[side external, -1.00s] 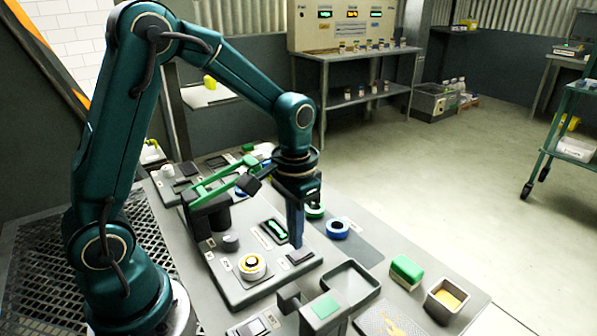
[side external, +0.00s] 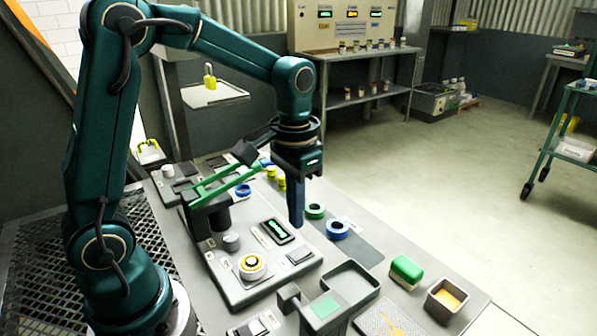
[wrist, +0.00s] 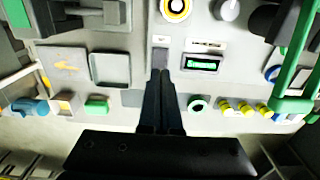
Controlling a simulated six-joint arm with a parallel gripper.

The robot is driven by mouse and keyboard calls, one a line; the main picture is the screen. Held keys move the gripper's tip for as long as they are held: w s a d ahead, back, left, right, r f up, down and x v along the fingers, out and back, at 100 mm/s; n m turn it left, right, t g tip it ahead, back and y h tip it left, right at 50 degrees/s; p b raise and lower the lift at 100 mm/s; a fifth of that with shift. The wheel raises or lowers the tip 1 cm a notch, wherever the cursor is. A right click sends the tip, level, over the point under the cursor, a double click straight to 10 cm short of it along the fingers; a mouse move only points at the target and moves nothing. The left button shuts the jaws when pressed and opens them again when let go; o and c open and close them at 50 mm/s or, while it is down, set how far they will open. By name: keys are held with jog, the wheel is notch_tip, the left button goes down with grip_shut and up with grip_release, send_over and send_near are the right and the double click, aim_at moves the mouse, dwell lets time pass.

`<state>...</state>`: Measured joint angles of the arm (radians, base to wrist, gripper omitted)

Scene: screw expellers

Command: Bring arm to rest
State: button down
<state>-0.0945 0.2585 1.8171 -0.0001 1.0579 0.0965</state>
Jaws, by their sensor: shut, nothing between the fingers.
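My gripper (side external: 296,222) hangs pointing down from my arm above the bench panel (side external: 232,292). Its dark fingers are together with nothing between them. In the wrist view the closed fingers (wrist: 160,78) reach up the middle of the picture, close to a grey rectangular button (wrist: 160,58). That button (side external: 299,255) also shows in the side view, below the fingertips and apart from them. A small display with green lit characters (side external: 277,231) sits to the left of the fingers in the side view. A white round knob with a yellow ring (side external: 252,266) is at the panel's front.
A green lever arm (side external: 215,188) rises left of my gripper. A green ring (side external: 314,211) and a blue ring (side external: 337,230) lie to the right. An empty grey tray (side external: 352,280), a green block (side external: 405,271) and an open bin (side external: 445,299) stand farther right.

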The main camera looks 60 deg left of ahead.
jog(key=s+d+r+t, duration=0.2)
jog(key=s+r+t, duration=0.3)
jog(key=s, duration=0.5)
jog(key=shift+s+d+r+t, duration=0.25)
jog(key=shift+s+r+t, duration=0.05)
jog(key=shift+s, duration=0.1)
